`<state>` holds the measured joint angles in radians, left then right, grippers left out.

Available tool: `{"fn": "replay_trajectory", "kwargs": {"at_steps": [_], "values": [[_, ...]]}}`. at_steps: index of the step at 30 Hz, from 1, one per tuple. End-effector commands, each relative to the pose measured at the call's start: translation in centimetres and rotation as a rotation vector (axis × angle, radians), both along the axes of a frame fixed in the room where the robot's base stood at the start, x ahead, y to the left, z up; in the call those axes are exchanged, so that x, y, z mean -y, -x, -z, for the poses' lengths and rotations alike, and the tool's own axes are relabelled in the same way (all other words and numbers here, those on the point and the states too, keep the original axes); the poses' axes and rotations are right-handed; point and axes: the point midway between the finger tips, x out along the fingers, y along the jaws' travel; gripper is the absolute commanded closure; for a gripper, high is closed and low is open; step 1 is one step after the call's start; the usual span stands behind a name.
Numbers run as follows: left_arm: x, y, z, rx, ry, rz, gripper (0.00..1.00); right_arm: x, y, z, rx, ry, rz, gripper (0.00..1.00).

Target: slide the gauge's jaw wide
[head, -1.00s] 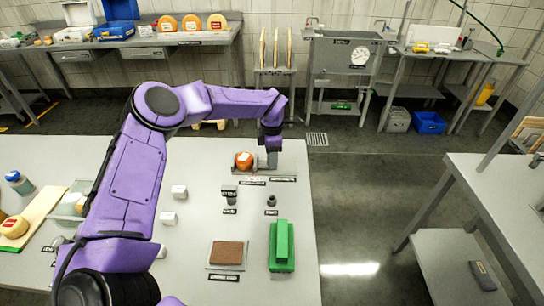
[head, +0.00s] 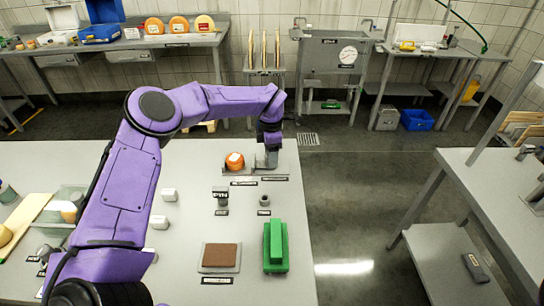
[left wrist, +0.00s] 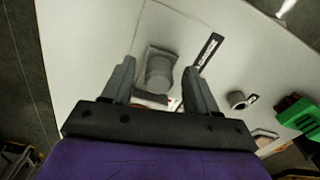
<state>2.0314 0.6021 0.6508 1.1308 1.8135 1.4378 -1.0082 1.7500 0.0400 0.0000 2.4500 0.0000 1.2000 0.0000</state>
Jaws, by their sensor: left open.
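The gauge (head: 250,172) is a flat grey plate near the far right corner of the table. An orange cheese wheel (head: 234,160) sits at its left part. A grey upright piece, which looks like the jaw, is at its right part below my left gripper (head: 268,147), where fingers and jaw are hard to separate. In the left wrist view a grey block with a round knob (left wrist: 160,66) lies between the spread fingers of my left gripper (left wrist: 158,72). The fingers are open, and I cannot tell whether they touch it. My right gripper is not in view.
A small block marked PIN (head: 221,194) and a dark cylinder (head: 264,201) stand nearer on the table. A green block (head: 275,247) and a brown pad (head: 220,255) lie closer still. The table's right edge is close.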

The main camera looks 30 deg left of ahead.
Motion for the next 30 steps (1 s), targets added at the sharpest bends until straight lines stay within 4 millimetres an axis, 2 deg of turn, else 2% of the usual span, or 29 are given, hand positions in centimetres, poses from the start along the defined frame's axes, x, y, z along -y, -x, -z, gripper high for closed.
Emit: {"fn": "replay_trajectory", "kwargs": {"at_steps": [9, 12, 17, 30], "values": [[0.3, -0.3, -7.1, 0.005, -0.002, 0.004, 0.41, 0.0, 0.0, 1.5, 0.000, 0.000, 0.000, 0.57], [0.4, -0.3, -8.7, 0.002, -0.002, 0.004, 0.41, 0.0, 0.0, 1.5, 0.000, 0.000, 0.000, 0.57], [0.4, -0.3, -9.6, 0.001, -0.001, 0.004, 0.41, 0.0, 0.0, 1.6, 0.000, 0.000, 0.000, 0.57], [0.4, -0.3, -9.6, 0.000, -0.001, 0.005, 0.41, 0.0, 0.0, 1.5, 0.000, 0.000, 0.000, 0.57]]}}
